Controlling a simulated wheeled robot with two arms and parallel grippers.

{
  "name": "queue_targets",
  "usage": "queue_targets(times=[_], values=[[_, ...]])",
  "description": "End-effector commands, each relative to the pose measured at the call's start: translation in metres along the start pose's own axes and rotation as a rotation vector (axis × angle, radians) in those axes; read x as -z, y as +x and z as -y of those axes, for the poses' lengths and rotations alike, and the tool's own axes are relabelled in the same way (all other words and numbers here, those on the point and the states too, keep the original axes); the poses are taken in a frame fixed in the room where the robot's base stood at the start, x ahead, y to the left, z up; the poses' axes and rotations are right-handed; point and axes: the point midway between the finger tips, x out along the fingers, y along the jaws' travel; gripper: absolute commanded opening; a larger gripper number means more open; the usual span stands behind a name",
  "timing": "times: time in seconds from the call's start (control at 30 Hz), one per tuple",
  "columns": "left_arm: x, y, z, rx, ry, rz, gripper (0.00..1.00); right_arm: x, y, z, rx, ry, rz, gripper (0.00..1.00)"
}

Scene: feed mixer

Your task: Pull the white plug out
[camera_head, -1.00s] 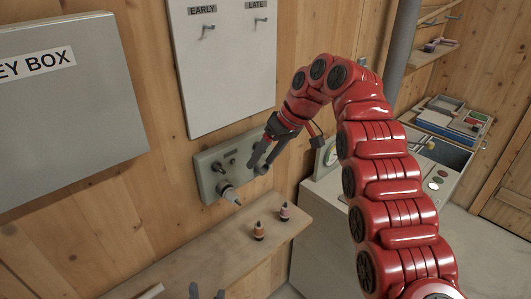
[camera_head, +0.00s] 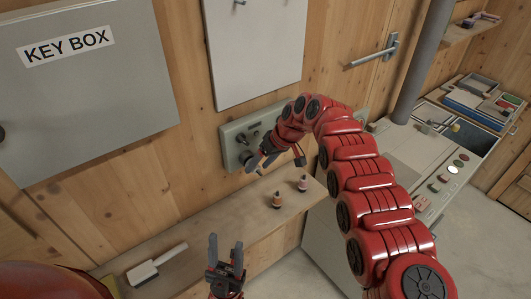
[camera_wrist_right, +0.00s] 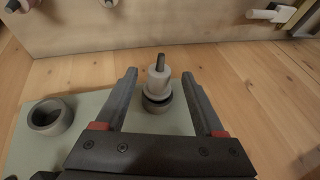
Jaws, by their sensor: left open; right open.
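The white plug (camera_wrist_right: 158,84) sits in a dark round socket on the pale green panel (camera_wrist_right: 95,105), its dark tip pointing away from the panel. In the right wrist view my right gripper (camera_wrist_right: 160,77) is open, with one finger on each side of the plug and gaps visible between. In the head view my right gripper (camera_head: 284,162) is in front of the green panel (camera_head: 232,130), and the plug is mostly hidden or hard to make out there. My left gripper (camera_head: 225,256) is open and empty, low in front of the shelf.
An empty ring socket (camera_wrist_right: 46,116) is beside the plug. A grey key box (camera_head: 90,90) hangs left. A control cabinet (camera_head: 410,150) stands right.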

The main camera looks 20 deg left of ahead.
Motion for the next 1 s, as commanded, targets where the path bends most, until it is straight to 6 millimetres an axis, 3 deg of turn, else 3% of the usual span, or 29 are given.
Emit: queue_targets(times=[0.47,0.8,0.87,0.97,1.0], values=[[0.001,0.0058,0.0003,0.0,0.0,0.0,0.5,-0.0013,0.0084,-0.0017,-0.006,0.0,0.001,0.69],[0.0009,0.0058,0.0003,0.0,0.0,0.0,0.5,-0.0013,0.0083,-0.0017,-0.006,0.001,0.001,0.08],[0.001,0.0058,0.0003,0.0,0.0,0.0,0.5,-0.0013,0.0082,-0.0018,-0.006,0.001,0.001,0.0],[0.001,0.0058,0.0003,0.0,0.0,0.0,0.5,-0.0013,0.0082,-0.0018,-0.006,0.001,0.001,0.0],[0.001,0.0058,0.0003,0.0,0.0,0.0,0.5,-0.0013,0.0082,-0.0018,-0.006,0.001,0.001,0.29]])
